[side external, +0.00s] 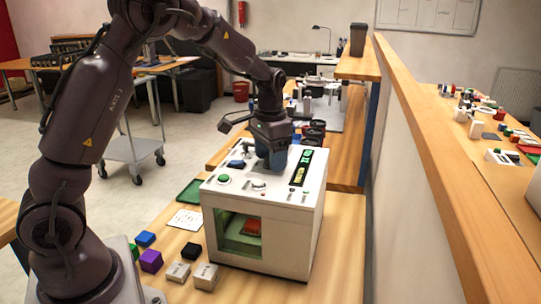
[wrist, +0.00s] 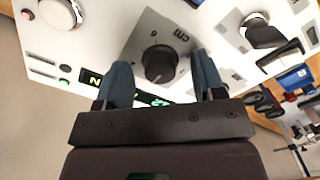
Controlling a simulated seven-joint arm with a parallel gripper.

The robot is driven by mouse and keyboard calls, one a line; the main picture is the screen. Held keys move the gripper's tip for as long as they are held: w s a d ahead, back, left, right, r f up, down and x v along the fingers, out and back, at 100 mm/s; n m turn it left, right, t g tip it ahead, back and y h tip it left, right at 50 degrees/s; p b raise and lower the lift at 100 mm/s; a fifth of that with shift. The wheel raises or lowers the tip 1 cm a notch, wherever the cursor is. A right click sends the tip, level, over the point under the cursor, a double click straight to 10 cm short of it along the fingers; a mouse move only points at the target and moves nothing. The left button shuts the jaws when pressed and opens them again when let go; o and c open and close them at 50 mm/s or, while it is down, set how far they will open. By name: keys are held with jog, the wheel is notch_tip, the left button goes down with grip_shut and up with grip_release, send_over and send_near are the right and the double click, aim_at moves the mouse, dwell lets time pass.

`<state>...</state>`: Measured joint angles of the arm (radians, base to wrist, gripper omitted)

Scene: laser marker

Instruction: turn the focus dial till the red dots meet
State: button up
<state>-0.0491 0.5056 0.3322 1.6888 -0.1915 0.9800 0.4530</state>
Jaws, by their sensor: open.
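The white laser marker (side external: 265,240) is a box with a green-tinted window (side external: 240,232) in its front. A red item (side external: 252,227) lies inside on a green surface. I cannot make out the red dots. In the wrist view a black dial (wrist: 160,62) sits on the white top panel, between the two blue fingers of my gripper (wrist: 162,76). The fingers are apart, one on each side of it, with gaps visible. I cannot read a label naming it the focus dial. In the side view my gripper (side external: 272,158) points down over the top panel and hides this dial.
The panel also has a silver dial (wrist: 60,12), another black knob (wrist: 265,32), a green button (side external: 224,178) and a lit display (side external: 301,167). Blue (side external: 145,238), purple (side external: 151,260), black and pale blocks stand left of the machine. A green tray (side external: 190,191) lies behind them.

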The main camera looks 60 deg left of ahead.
jog(key=shift+c, duration=0.3)
jog(key=c, duration=0.9)
jog(key=shift+o, duration=0.2)
jog(key=shift+n, duration=0.3)
jog(key=n, duration=0.3)
jog(key=shift+n, duration=2.5)
jog(key=o, duration=0.9)
